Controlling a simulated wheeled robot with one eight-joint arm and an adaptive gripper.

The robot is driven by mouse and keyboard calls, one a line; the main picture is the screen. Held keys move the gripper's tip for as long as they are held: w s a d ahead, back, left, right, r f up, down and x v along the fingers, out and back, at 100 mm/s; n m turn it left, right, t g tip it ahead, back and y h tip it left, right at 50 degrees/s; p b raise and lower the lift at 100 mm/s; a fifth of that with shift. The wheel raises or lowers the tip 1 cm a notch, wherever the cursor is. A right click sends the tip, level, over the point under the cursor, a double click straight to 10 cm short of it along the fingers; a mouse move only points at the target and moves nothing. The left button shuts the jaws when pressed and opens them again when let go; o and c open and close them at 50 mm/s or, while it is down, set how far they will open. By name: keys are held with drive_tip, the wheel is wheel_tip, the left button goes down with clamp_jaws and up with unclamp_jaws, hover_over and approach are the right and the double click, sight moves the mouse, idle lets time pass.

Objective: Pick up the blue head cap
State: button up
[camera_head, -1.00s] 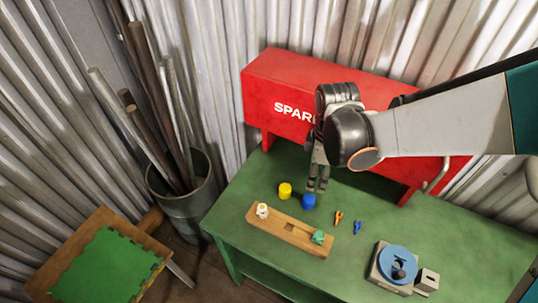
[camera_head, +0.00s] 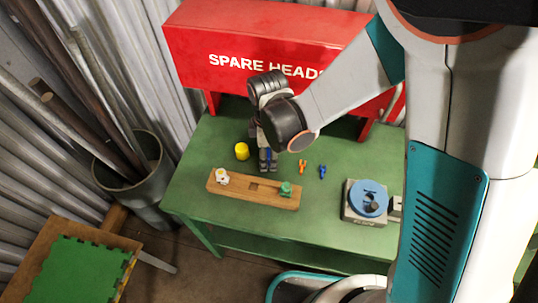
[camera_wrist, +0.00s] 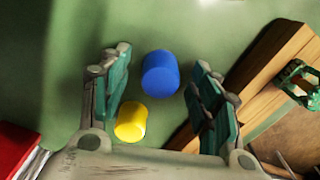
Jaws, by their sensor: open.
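The blue head cap (camera_wrist: 160,73) stands on the green table and shows clearly in the wrist view, in the space between the two finger pads. In the head view my gripper (camera_head: 268,167) points down at the cap's spot and hides most of it. My gripper is open, with one finger to each side of the blue cap in the wrist view. I cannot tell whether the fingertips are level with the cap or still above it. A yellow cap (camera_wrist: 130,121) stands close by; it also shows in the head view (camera_head: 242,151).
A wooden block (camera_head: 238,191) with a white piece and a green piece lies just in front. Small orange (camera_head: 303,167) and blue (camera_head: 322,171) clips lie to the right, near a blue-topped device (camera_head: 369,198). The red SPARE HEADS box (camera_head: 200,45) stands behind.

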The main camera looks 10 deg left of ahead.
drive_tip(key=c, duration=0.7)
drive_tip(key=shift+r, duration=0.1)
drive_tip(key=shift+c, duration=0.2)
